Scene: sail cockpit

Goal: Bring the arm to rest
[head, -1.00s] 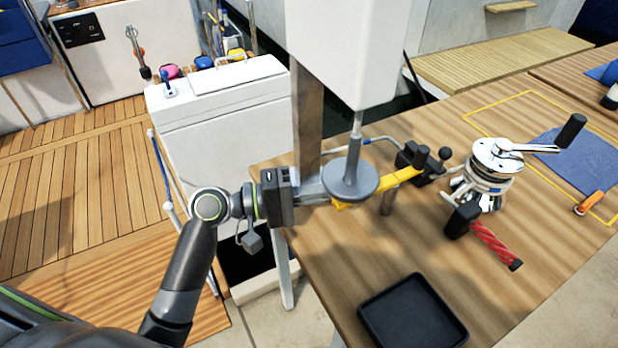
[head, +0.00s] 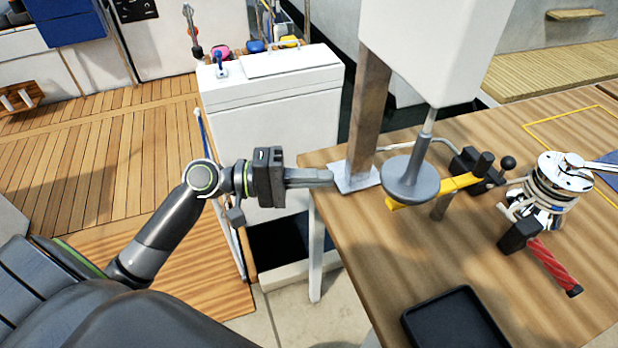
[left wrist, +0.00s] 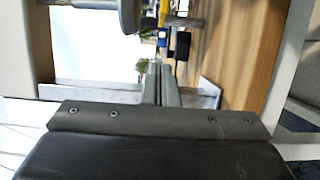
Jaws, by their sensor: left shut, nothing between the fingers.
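My left gripper (head: 331,177) is shut and empty in the head view. It is held level at the near left edge of the wooden table (head: 400,265), with its fingertips close to the metal foot of a post. The closed fingers also show in the left wrist view (left wrist: 161,82), pointing away from the camera. My left arm (head: 160,235) reaches in from the lower left, bent at the elbow. My right gripper does not show in either view.
A grey disc on a rod (head: 410,185) hangs by a yellow bar (head: 445,187) right of the gripper. A post (head: 368,110), a winch (head: 555,185), a red handle (head: 555,265) and a black tray (head: 455,325) are on the table. A white cabinet (head: 270,120) stands behind.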

